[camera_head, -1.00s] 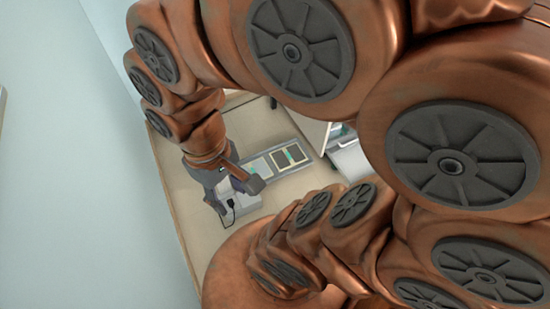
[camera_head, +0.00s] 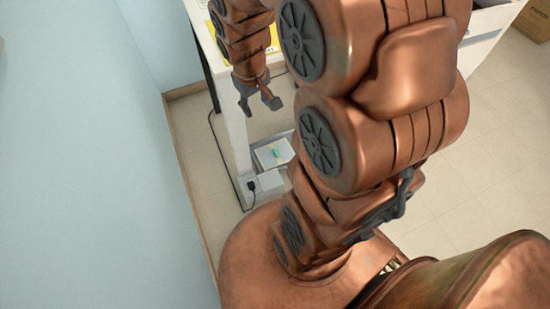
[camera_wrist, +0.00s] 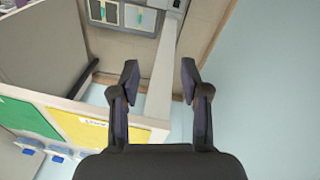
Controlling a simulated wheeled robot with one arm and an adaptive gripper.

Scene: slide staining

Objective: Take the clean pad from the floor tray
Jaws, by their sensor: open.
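The floor tray (camera_head: 288,136) lies low on the floor by the table leg, partly hidden by my arm. A pale pad with a green mark (camera_head: 274,153) shows in it. In the wrist view, the tray's compartments are at the top edge: a dark pad (camera_wrist: 104,10) and a pale one with green (camera_wrist: 140,17), cut off by the frame. I cannot tell for sure which is the clean pad. My gripper (camera_head: 258,100) is open and empty, well above the floor and apart from the tray. Its two fingers (camera_wrist: 159,78) also show in the wrist view.
The white table leg (camera_head: 236,145) stands close to the tray. The tabletop edge with a yellow sheet (camera_wrist: 78,128) and a green sheet (camera_wrist: 26,116) is near my gripper. A white box with a black plug (camera_head: 268,181) and cable sits beside the tray. A blue wall (camera_head: 90,170) is at left.

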